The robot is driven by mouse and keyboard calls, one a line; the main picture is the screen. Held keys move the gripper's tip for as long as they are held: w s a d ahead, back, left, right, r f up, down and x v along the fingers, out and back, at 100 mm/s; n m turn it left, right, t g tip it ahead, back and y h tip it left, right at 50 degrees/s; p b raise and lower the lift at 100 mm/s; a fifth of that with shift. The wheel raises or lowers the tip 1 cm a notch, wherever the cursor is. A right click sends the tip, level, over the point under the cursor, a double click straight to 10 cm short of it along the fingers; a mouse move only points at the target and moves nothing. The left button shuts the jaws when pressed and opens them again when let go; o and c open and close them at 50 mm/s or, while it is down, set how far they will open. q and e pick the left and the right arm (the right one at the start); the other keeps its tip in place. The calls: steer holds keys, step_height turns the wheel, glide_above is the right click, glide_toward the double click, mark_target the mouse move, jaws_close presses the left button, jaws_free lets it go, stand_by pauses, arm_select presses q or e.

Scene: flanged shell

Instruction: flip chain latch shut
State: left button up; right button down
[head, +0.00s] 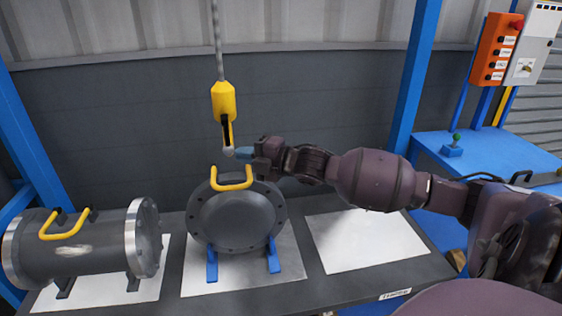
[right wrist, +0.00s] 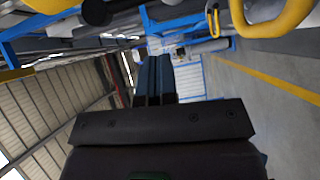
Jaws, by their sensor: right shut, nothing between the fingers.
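A yellow hook block (head: 223,100) hangs from a chain (head: 217,40) above the round flanged cover. Below the block are a dark part and a narrow yellow latch piece (head: 231,134), with a small grey end (head: 228,151) at the bottom. My right gripper (head: 243,153) reaches in from the right. Its blue fingertips are shut and empty, close beside the grey end; I cannot tell whether they touch. The shut fingers also show in the right wrist view (right wrist: 153,80). The flanged cover (head: 237,218) stands upright with a yellow handle (head: 232,179) just below the gripper. My left gripper is out of view.
A flanged pipe shell (head: 85,248) with a yellow handle (head: 64,224) lies at the left of the bench. A bare white sheet (head: 365,240) lies at the right. A blue side table (head: 500,150) and an orange control box (head: 497,48) are beyond my right arm.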

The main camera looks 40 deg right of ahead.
steer(key=p+v, duration=0.1)
steer(key=v, duration=0.7)
steer(key=shift+d+f, duration=0.25)
steer(key=shift+f, duration=0.1)
stand_by(0.4)
steer(key=s+a+f+m+g+h, duration=0.1)
steer(key=s+f+m+h, duration=0.2)
steer(key=f+m, duration=0.45)
steer(key=s+a+f+m+h, duration=0.1)
steer(key=s+f+m+h, duration=0.3)
steer(key=f, duration=0.6)
steer(key=s+a+f+m+g, duration=0.3)
steer(key=s+a+f+m, duration=0.6)
steer(key=s+f, duration=0.5)
steer(key=shift+s+a+m+g+h, duration=0.3)
steer(key=shift+s+a+m, duration=0.05)
steer(key=shift+s+a, duration=0.2)
